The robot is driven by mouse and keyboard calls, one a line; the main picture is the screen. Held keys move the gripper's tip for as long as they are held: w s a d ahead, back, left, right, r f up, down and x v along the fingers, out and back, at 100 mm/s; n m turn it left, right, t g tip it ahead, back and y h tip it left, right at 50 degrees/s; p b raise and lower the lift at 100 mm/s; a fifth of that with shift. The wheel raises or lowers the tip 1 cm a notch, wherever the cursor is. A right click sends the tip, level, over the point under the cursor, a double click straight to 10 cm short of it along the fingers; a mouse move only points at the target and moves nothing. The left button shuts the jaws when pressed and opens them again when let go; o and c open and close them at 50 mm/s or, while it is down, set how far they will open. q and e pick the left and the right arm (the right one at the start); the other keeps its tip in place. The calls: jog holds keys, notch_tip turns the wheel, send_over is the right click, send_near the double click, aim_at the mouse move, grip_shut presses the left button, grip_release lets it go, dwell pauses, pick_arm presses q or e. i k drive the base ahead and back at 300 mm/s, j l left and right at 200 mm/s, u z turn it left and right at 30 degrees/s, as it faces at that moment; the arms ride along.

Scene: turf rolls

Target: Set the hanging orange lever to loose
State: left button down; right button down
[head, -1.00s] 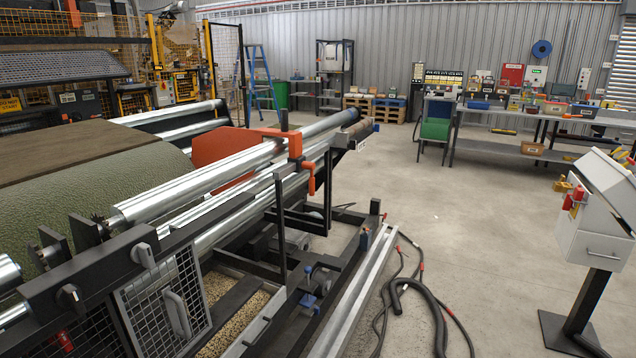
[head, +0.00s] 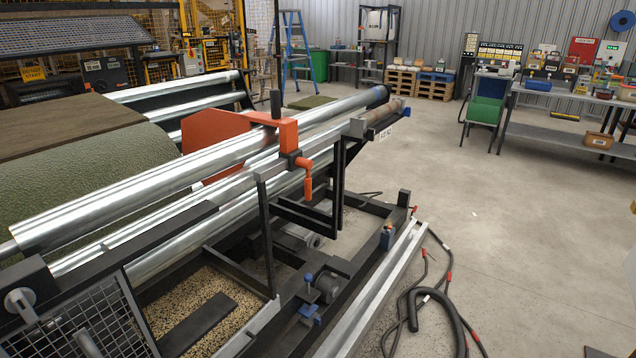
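The orange lever (head: 308,180) hangs down from a black pivot block on an orange bracket (head: 284,138). The bracket sits around the end part of the long shiny rollers, with a black upright handle (head: 275,103) on top. The lever points almost straight down. No label for its settings is readable from here. Neither of my grippers is in the head view.
The machine frame (head: 262,225) with black posts stands under the rollers. Two metal rails (head: 372,290) run along its right side. Black hoses (head: 440,310) lie on the floor beside them. The concrete floor (head: 520,240) to the right is largely clear.

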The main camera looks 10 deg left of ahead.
aim_at(306, 164)
jog(key=i+l, duration=0.35)
jog(key=i, duration=0.25)
jog(key=i+l, duration=0.35)
jog(key=i, duration=0.2)
